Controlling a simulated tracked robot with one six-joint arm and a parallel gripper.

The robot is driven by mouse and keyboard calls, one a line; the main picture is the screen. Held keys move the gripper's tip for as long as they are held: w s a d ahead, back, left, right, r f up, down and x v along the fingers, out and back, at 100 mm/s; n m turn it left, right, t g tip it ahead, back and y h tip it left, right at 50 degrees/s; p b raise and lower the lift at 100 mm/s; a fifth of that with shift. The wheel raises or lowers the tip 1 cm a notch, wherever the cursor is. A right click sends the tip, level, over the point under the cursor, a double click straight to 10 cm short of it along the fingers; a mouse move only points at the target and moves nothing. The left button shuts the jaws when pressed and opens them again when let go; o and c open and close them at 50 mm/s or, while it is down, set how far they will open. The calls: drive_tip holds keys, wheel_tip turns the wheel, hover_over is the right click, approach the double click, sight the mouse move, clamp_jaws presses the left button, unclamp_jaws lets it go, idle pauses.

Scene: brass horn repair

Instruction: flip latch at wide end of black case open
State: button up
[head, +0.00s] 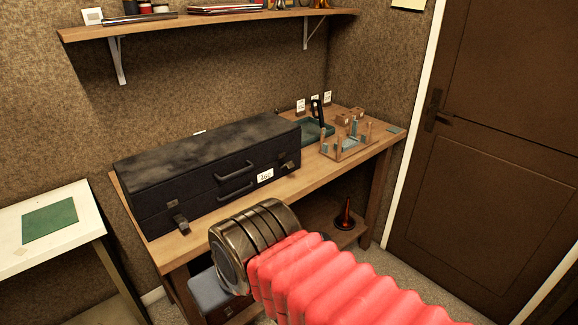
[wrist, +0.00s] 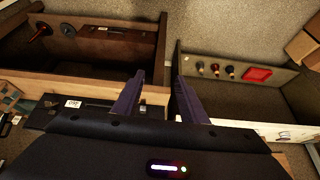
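The long black case (head: 205,170) lies shut on the wooden bench in the head view, with two handles and a white label on its front. One front latch (head: 181,223) is near its left end and another latch (head: 287,165) near its right end. I cannot tell from these frames which end is wider, or how either latch is set. Part of the case (wrist: 92,116) also shows in the wrist view, behind my gripper's body. My gripper (wrist: 157,95) has its two dark fingers spread, with nothing between them. Its fingers are out of the head view.
The wooden bench (head: 290,190) holds a green tray (head: 316,131) and a small wooden rack (head: 345,148) right of the case. A white table (head: 50,255) stands at left. A shelf (head: 200,22) hangs above. A dark horn-shaped piece (head: 345,217) is on the bench's lower shelf.

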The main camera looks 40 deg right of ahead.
drive_tip(key=shift+w+f+m+g+y, duration=0.4)
drive_tip(key=shift+w+f+m, duration=0.1)
drive_tip(key=shift+m, duration=0.4)
drive_tip(key=w+f+m+y, duration=0.2)
drive_tip(key=w+m+y, duration=0.4)
drive_tip(key=w+m, duration=0.4)
drive_tip(key=w+d+m+t+y, duration=0.2)
drive_tip(key=w+d+m+t, duration=0.2)
drive_tip(key=w+d+m, duration=0.55)
drive_tip(key=m+t+h, duration=0.8)
drive_tip(key=m+t, duration=0.1)
drive_tip(key=m, duration=0.6)
approach(291, 165)
drive_tip(key=s, duration=0.4)
drive_tip(key=shift+w+f+n, duration=0.1)
drive_tip(key=shift+w+n, duration=0.05)
drive_tip(key=shift+n, duration=0.1)
drive_tip(key=w, duration=1.4)
drive_tip(key=shift+a, duration=0.2)
